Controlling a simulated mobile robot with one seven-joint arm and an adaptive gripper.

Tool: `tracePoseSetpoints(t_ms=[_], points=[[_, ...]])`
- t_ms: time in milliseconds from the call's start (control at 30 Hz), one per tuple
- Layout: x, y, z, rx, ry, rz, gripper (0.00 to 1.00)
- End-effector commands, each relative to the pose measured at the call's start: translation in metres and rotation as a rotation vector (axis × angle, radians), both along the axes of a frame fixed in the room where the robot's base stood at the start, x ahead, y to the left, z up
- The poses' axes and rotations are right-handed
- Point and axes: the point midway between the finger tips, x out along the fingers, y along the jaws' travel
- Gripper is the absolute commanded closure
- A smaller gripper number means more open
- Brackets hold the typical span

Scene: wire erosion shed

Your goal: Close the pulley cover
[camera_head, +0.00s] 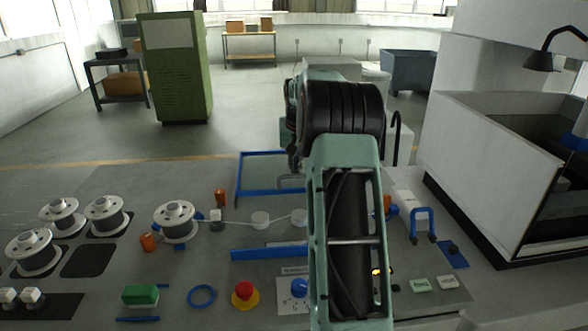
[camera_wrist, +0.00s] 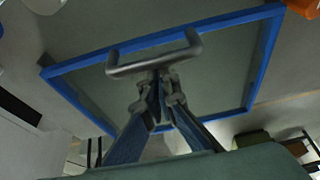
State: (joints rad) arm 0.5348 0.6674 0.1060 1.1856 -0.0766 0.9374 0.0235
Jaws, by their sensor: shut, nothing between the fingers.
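The pulley cover (camera_head: 262,171) is a clear panel in a blue frame. It appears raised at the back of the bench, behind the white pulleys (camera_head: 261,219). My arm hides its right part in the head view. In the wrist view, the cover (camera_wrist: 95,92) fills much of the picture, with a grey bar handle (camera_wrist: 150,57) across it. My gripper (camera_wrist: 159,84) is shut and empty, its fingertips at the handle's middle in the picture. I cannot tell whether they touch it. The gripper is hidden behind my arm in the head view.
A blue rail (camera_head: 268,253) lies in front of the pulleys. Wire spools (camera_head: 105,215) stand at the left. A red emergency button (camera_head: 244,293) and a green block (camera_head: 140,295) are near the front. A large machine tank (camera_head: 490,150) stands at the right.

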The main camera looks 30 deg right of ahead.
Motion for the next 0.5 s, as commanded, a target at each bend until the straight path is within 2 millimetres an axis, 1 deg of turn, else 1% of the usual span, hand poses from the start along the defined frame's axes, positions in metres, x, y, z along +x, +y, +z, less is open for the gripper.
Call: tracePoseSetpoints(t_ms=[33,267,500], points=[[-0.011,0.004,-0.007,-0.001,0.002,-0.001,1.0],[-0.055,0.026,-0.006,0.0,0.002,-0.001,1.0],[-0.107,0.052,-0.005,0.0,0.001,0.0,1.0]])
